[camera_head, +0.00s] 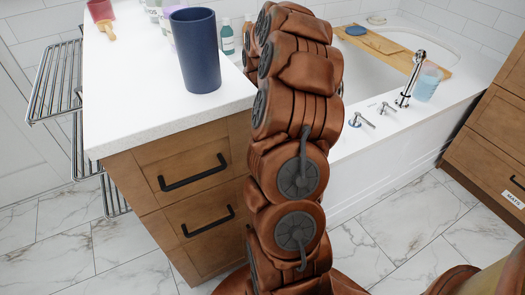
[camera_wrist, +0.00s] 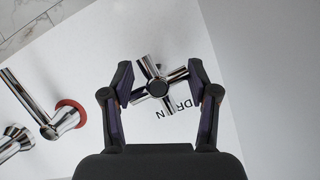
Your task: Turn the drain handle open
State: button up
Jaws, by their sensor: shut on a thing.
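The drain handle (camera_wrist: 157,88) is a chrome cross-shaped knob with a dark centre, seen in the wrist view on the white tub deck. Part of a "DRAIN" label (camera_wrist: 186,104) shows beside it, partly covered by the handle and a finger. My gripper (camera_wrist: 160,80) has its two dark fingers on either side of the handle, shut on its arms. In the head view my arm hides the gripper and the drain handle.
A chrome lever with a red ring (camera_wrist: 68,118) stands left of the drain handle.

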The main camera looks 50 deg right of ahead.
jog(key=shift+w+d+r, duration=0.1)
jog(key=shift+w+d, duration=0.15)
jog(key=shift+d, duration=0.3)
jog(key=o, duration=0.9)
jog(key=shift+w, duration=0.1)
jog(key=shift+c, duration=0.2)
jog(key=o, duration=0.3)
jog(key=shift+o, duration=0.4)
jog(key=shift+a, duration=0.15)
jog(key=shift+a, duration=0.1)
jog(key=v, duration=1.1)
jog(key=shift+r, duration=0.4)
jog(key=shift+o, duration=0.4)
